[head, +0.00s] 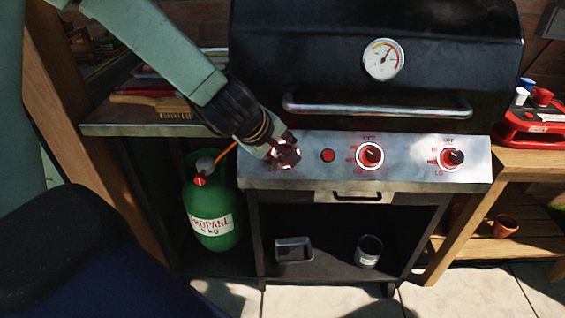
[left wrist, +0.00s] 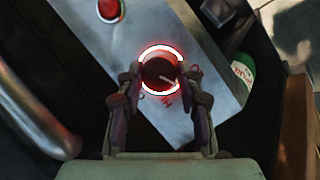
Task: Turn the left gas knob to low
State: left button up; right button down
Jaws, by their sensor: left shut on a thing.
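The left gas knob (left wrist: 158,70) is dark red-brown inside a glowing white and red ring on the grill's steel panel. My left gripper (left wrist: 160,76) has one finger on each side of the knob and is shut on it. A pale pointer line on the knob slants toward the lower right in the left wrist view, with red lettering just below. In the head view my left gripper (head: 282,150) covers most of this knob, and the LO mark shows at its lower left. My right gripper is not in view.
A red button (head: 328,155), a middle knob (head: 370,155) and a right knob (head: 452,158) sit along the panel. The lid handle (head: 377,107) juts out above it. A green propane tank (head: 212,215) stands below left, with an orange hose.

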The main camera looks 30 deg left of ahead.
pick_arm(q)
jog(key=shift+s+f+n+t+b, duration=0.15)
jog(key=shift+n+t+b, duration=0.75)
jog(key=shift+n+b, duration=1.4)
jog(key=o, duration=1.2)
jog(key=shift+c, duration=0.2)
